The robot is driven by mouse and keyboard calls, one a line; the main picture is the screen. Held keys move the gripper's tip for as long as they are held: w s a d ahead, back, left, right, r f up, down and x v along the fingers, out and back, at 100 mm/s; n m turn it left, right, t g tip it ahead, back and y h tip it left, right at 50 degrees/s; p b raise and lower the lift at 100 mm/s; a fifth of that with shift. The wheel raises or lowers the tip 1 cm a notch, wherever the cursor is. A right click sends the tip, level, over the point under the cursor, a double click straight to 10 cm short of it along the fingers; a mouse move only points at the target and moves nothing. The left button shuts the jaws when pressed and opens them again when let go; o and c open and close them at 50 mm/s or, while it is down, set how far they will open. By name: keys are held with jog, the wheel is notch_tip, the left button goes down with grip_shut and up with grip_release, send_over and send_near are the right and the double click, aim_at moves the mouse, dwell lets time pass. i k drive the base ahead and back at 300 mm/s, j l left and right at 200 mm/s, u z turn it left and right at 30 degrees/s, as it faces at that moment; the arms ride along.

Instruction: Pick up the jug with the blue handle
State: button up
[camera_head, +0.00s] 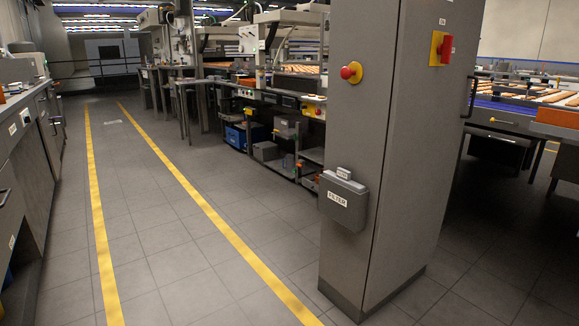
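I see no jug with a blue handle in the head view. My gripper is not in this view either. The worktops at the left edge and in the background are partly cut off or too small to tell what stands on them.
A tall grey cabinet (375,150) with a filter box (343,200) stands close on the right. A counter (30,150) runs along the left edge. Machine benches (270,100) stand behind the cabinet. The tiled aisle (150,230) between yellow floor lines is clear.

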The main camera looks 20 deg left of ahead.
aim_at(290, 158)
jog(key=i+j+u, duration=0.25)
jog(key=i+u, duration=0.2)
jog(key=i+j+u, duration=0.35)
jog(key=i+u, duration=0.15)
jog(key=i+j+u, duration=0.1)
jog(key=i+u, duration=0.35)
jog(key=i+l+u, duration=0.1)
jog(key=i+u, duration=0.4)
jog(key=i, duration=0.15)
jog(key=i+z, duration=0.2)
jog(key=i, duration=0.4)
jog(key=i+j+z, duration=0.2)
jog(key=i, duration=0.4)
jog(key=i+j+z, duration=0.15)
jog(key=i, duration=0.45)
jog(key=i+l+z, duration=0.25)
jog(key=i, duration=0.25)
jog(key=i+z, duration=0.3)
jog(key=i, duration=0.2)
jog(key=i+l+u, duration=0.4)
jog(key=l, duration=0.2)
jog(key=i+l+u, duration=0.4)
jog(key=l, duration=0.25)
jog(key=l+u, duration=0.2)
jog(key=l, duration=0.2)
jog(key=i+l+u, duration=0.2)
jog(key=l, duration=0.2)
jog(key=l+u, duration=0.15)
jog(key=l, duration=0.25)
